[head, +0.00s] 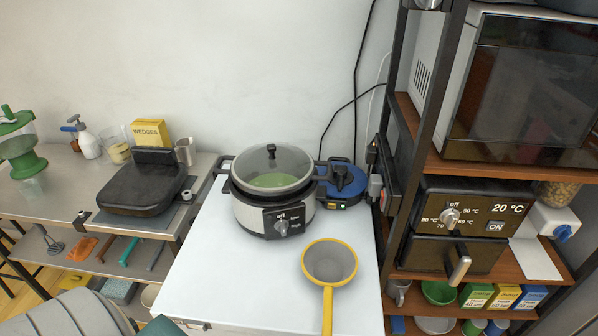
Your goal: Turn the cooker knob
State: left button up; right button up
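The cooker (247,215) stands upright on the white tabletop, near its back edge. It has a pale body, dark side handles and a glass lid (288,160) with a dark top handle; something green shows through the glass. A silver knob (282,228) sits on the black front panel, which has "off" printed at its top and smaller words at the right. The knob's pointer is too small to read surely. Neither of my grippers is in view, and nothing touches the knob.
A yellow-rimmed pan-like utensil (330,284) lies on the white tabletop (240,290), front right of the cooker. A blue device (345,183) stands close behind right. A shelf rack with another knobbed appliance (468,220) borders the right. A black appliance (140,192) is left.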

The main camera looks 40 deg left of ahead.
aim_at(282, 225)
jog(key=u, duration=1.25)
